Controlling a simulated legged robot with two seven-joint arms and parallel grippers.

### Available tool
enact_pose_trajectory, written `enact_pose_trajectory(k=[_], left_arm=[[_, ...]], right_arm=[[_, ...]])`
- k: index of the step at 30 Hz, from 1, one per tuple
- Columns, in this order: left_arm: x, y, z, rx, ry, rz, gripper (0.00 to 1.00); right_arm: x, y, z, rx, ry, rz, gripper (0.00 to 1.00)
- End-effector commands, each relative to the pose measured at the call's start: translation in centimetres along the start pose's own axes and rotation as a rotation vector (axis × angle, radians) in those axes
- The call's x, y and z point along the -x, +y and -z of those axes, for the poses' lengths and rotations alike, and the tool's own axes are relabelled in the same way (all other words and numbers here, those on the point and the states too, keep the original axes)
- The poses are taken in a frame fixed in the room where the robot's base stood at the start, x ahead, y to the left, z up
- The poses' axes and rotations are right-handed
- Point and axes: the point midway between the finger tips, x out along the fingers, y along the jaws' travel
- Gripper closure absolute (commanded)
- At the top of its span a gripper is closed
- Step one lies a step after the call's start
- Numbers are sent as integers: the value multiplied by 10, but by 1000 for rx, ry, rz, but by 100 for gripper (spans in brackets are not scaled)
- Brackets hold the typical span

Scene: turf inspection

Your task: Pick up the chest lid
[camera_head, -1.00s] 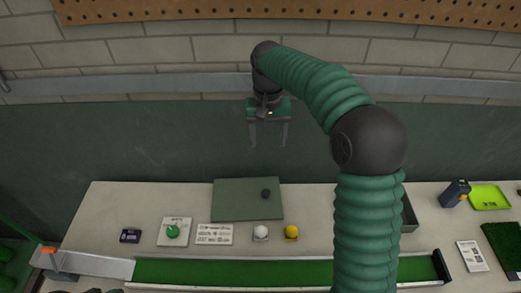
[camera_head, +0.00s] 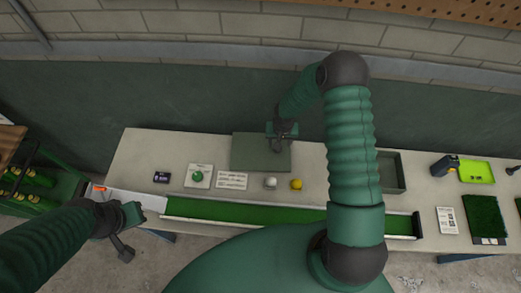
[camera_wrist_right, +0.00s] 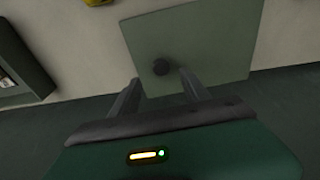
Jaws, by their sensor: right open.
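The chest lid (camera_head: 245,158) is a flat grey-green panel lying on the table below the wall.
An open grey-green box (camera_head: 393,172) stands right of the lid, partly behind my right arm. A white ball (camera_head: 270,183) and a yellow ball (camera_head: 296,184) sit in front of the lid. A green turf channel (camera_head: 250,213) runs along the front edge.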

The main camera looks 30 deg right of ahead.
Motion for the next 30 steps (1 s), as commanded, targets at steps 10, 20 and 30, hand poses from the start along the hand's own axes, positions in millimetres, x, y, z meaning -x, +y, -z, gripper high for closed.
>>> enact_pose_trajectory(k=[10, 20, 30], left_arm=[[24, 0, 6, 0, 1, 0, 100], [24, 0, 6, 0, 0, 0, 100], [24, 0, 6, 0, 0, 0, 100]], right_arm=[[-45, -6, -1, 1, -2, 0, 46], [-57, -6, 0, 0, 2, 0, 48], [-57, -6, 0, 0, 1, 0, 93]])
